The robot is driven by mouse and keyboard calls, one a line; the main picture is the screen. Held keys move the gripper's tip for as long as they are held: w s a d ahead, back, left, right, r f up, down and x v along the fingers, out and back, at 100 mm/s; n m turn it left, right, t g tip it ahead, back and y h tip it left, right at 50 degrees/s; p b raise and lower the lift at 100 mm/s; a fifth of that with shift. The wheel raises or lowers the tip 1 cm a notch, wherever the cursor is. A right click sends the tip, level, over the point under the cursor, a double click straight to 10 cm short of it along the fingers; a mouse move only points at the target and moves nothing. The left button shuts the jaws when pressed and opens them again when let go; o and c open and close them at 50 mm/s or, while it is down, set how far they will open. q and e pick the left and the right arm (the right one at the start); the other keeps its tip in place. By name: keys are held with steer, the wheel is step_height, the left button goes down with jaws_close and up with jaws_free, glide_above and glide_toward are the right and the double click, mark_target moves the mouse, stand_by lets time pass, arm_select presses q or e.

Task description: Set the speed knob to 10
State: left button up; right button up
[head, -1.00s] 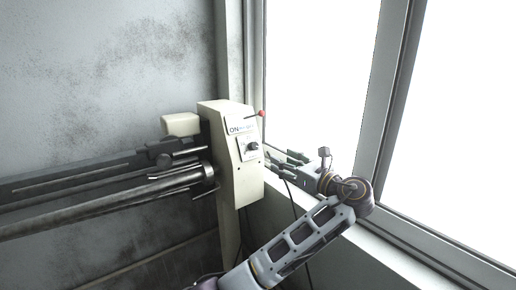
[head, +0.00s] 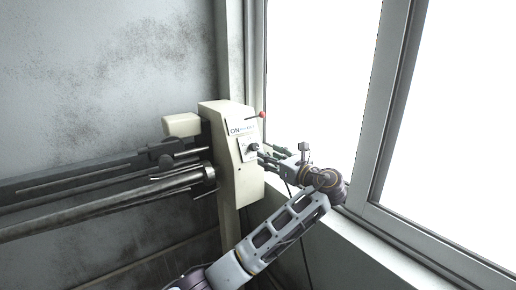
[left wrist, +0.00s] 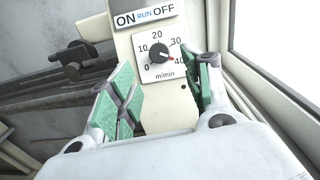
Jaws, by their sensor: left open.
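The speed knob (left wrist: 159,52) is a round black knob on a white dial plate (left wrist: 150,71) marked 0, 10, 20, 30, 40 and m/min. Its red mark points right and slightly down, close to the 40. The knob also shows in the head view (head: 253,147) on the front of the cream machine head (head: 245,182). My left gripper (head: 265,153) is in front of the dial, at its right in the head view. In the left wrist view its green-padded fingers (left wrist: 163,88) are spread wide and empty, with the knob beyond them, roughly between. My right gripper is not in view.
An ON RUN OFF label (left wrist: 144,16) is above the dial. A red-tipped lever (head: 262,114) sticks out at the upper right of the machine head. Metal rails (head: 110,195) run left. A window ledge (head: 340,245) and window frame are close on the right.

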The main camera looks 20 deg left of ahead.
mark_target(257, 148)
arm_select(q)
steer(key=p+x, duration=0.1)
steer(key=x, duration=0.4)
steer(key=shift+w+a, duration=0.15)
steer(key=shift+a, duration=0.05)
steer(key=shift+x, duration=0.85)
steer(key=c, duration=1)
